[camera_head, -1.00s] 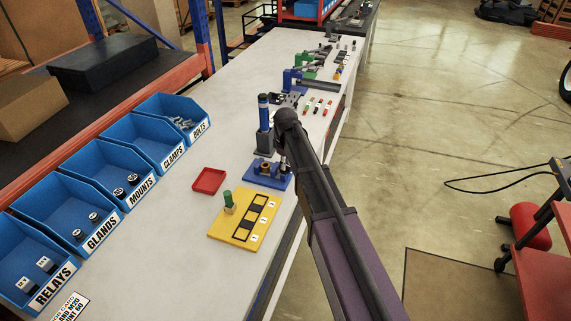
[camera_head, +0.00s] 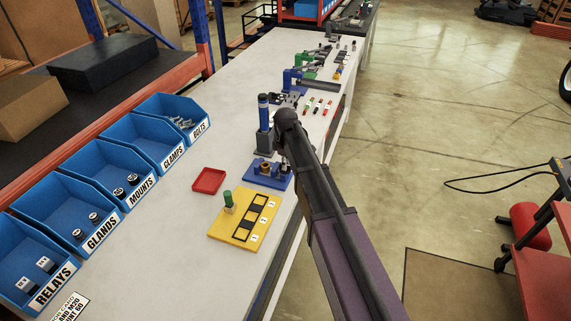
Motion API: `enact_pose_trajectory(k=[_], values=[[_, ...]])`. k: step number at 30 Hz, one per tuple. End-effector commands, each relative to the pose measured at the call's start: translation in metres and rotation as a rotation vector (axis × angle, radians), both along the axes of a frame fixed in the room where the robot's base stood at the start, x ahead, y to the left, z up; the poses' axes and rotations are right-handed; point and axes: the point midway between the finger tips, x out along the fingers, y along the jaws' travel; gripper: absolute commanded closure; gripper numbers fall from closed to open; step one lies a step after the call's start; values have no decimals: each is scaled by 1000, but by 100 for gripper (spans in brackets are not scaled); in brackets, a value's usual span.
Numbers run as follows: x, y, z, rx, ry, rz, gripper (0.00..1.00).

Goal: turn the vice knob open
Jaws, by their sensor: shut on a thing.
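The blue vice (camera_head: 254,180) sits on the white bench near its right edge, with a brass-coloured part (camera_head: 266,168) on it. My gripper (camera_head: 284,164) reaches down at the right end of the vice, below my dark arm. It is shut at the place where the knob would be. The knob itself is hidden by the gripper and is too small to make out, so its turn angle cannot be told.
A yellow board (camera_head: 232,236) with a green-topped part (camera_head: 228,199) lies in front of the vice. A red tray (camera_head: 208,181) is to its left. A blue-topped post (camera_head: 263,112) stands just behind. Blue bins (camera_head: 128,160) line the bench's left side.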

Motion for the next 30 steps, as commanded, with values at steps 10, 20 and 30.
enact_pose_trajectory(k=[10, 20, 30], values=[[-1, 0, 0, 0, 2, 0, 46], [0, 0, 0, 0, 1, -18, 46], [0, 0, 0, 0, 0, -159, 46]])
